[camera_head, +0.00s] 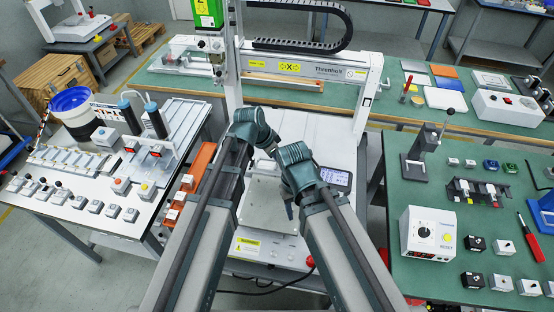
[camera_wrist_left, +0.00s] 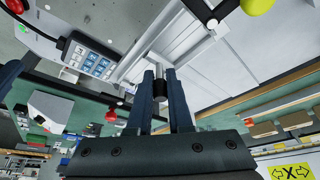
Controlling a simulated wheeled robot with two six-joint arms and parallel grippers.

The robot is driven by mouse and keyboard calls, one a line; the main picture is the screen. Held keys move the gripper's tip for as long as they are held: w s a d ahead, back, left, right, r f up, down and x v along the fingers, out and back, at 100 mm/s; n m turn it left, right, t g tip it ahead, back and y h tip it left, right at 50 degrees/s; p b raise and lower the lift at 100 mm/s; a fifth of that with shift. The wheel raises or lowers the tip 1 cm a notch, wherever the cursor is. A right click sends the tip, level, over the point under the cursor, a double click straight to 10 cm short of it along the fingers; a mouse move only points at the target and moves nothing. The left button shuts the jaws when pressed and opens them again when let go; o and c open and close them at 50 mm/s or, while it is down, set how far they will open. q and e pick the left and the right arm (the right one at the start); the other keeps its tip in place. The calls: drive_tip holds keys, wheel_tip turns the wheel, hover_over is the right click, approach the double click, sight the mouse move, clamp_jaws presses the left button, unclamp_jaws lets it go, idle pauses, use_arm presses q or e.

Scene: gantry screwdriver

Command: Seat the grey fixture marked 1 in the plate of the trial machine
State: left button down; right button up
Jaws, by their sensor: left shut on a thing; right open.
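My left gripper (camera_wrist_left: 160,82) is shut on a small dark cylindrical piece (camera_wrist_left: 160,91) with a pale metal end; I cannot read a number on it or tell whether it belongs to the grey fixture marked 1. In the head view my left gripper (camera_head: 268,149) is over the middle of the trial machine, its fingertips partly hidden. My right gripper (camera_head: 289,206) is open, pointing down near the pale plate (camera_head: 258,206) of the machine. Whether anything touches the plate is hidden by my arms.
The machine's pendant (camera_head: 336,178) lies right of my right gripper. The gantry beam (camera_head: 300,68) crosses behind. A left table (camera_head: 100,228) holds several small grey blocks. A right green table (camera_head: 400,190) holds a white control box (camera_head: 428,234), a press and several small blocks.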

sight(275, 168)
use_arm(q)
drive_tip(key=shift+d, duration=0.1)
use_arm(e)
drive_tip(key=shift+d, duration=0.1)
use_arm(q)
wheel_tip(275, 168, down, 7)
drive_tip(key=b, duration=0.7)
use_arm(e)
wheel_tip(275, 168, down, 7)
use_arm(q)
drive_tip(key=shift+f+b, duration=0.9)
drive_tip(key=shift+b, duration=0.05)
use_arm(e)
drive_tip(key=shift+f, duration=0.9)
idle(0.6)
use_arm(q)
drive_tip(key=c, duration=0.8)
unclamp_jaws()
drive_tip(key=shift+o, duration=0.2)
drive_tip(key=shift+r, duration=0.1)
use_arm(e)
drive_tip(key=shift+r, duration=0.1)
